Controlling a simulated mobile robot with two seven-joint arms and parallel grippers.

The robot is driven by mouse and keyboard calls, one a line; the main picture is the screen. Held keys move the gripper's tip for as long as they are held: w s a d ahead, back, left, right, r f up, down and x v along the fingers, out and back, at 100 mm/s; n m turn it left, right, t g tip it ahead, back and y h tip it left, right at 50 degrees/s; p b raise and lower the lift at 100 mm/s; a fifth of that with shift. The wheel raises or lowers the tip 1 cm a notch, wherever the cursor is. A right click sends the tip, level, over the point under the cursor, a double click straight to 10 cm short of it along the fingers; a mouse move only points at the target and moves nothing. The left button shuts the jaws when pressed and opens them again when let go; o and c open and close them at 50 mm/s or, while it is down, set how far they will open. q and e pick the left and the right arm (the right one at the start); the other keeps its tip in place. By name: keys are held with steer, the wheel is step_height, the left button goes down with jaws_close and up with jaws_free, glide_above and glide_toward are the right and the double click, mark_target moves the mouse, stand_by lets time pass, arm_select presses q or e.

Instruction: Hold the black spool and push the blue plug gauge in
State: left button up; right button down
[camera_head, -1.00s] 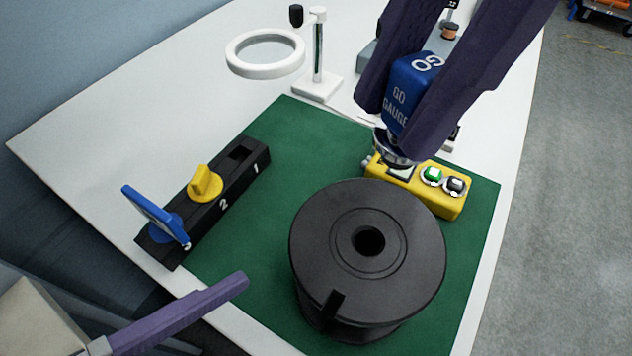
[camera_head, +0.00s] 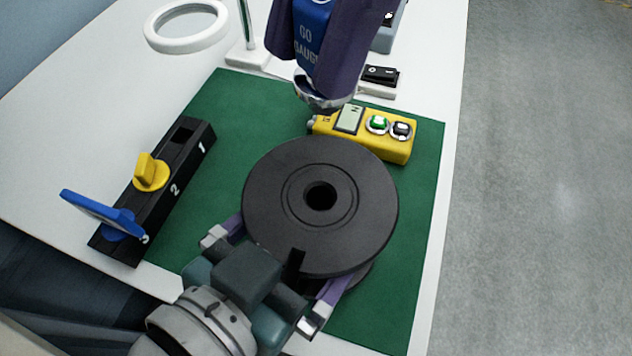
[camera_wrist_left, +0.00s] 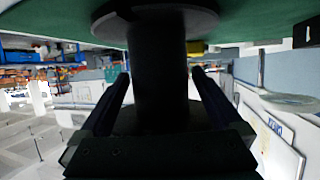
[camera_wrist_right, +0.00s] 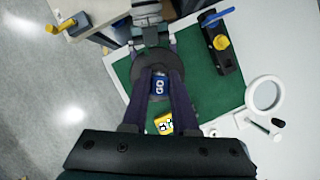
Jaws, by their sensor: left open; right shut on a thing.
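The black spool (camera_head: 360,225) stands upright on the green mat, its top flange showing a round central hole. My left gripper (camera_head: 275,262) is open at the spool's near side, one finger on each side under the top flange. In the left wrist view the spool's core (camera_wrist_left: 157,75) stands between the two open fingers (camera_wrist_left: 160,88). My right gripper (camera_head: 322,85) is shut on the blue plug gauge (camera_head: 312,22), which reads "GO GAUGE". Its metal end hangs above and behind the spool, apart from the hole. The gauge also shows in the right wrist view (camera_wrist_right: 160,88).
A yellow box (camera_head: 372,140) with green and black buttons lies behind the spool. A black rack (camera_head: 165,200) with blue and yellow handled gauges and an empty slot is at left. A ring magnifier (camera_head: 187,26) stands behind. The mat between rack and spool is clear.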

arm_select(q)
steer(key=c, duration=1.5)
